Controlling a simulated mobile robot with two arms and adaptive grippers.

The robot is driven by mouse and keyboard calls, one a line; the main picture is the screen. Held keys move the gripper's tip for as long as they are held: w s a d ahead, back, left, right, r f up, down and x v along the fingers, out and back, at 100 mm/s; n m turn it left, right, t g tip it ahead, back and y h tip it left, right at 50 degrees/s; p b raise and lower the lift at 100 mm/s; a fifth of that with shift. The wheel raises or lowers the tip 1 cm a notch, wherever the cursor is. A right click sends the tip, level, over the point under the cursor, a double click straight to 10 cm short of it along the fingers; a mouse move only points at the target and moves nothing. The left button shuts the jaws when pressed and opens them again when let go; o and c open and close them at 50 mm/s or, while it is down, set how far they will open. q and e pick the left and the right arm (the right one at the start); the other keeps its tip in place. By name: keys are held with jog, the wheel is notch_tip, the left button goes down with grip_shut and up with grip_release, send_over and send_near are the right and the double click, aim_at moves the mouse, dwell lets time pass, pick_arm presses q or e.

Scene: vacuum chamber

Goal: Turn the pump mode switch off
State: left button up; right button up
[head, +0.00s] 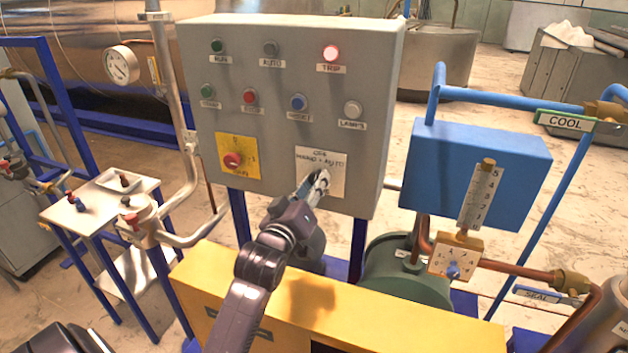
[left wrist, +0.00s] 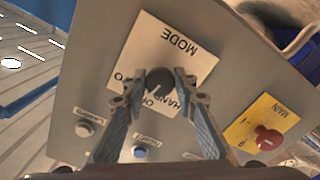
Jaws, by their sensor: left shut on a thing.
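The pump mode switch is a dark round knob (left wrist: 160,81) on a white plate (left wrist: 180,45) marked MODE, upside down in the left wrist view. A short pale mark shows on the knob's lower part, near the OFF lettering; its exact setting is hard to tell. In the head view the white plate (head: 322,160) sits at the lower right of the grey control panel, and my gripper hides the knob. My left gripper (head: 318,182) is shut on the knob, with one fingertip on each side of it in the left wrist view (left wrist: 160,92). My right gripper is not in view.
The panel (head: 290,100) also carries a lit red TRIP lamp (head: 331,53), several buttons, and a red main switch (head: 232,160) on a yellow plate. Below is a yellow beam (head: 350,310). A blue box (head: 480,165) with pipes stands to the right.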

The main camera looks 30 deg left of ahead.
pick_arm(q)
jog(key=shift+n+p, duration=0.4)
jog(key=shift+n, duration=0.7)
jog(key=o, duration=1.1)
jog(key=shift+o, duration=0.3)
jog(key=shift+s, duration=0.1)
jog(key=v, duration=1.2)
jog(key=shift+f, duration=0.1)
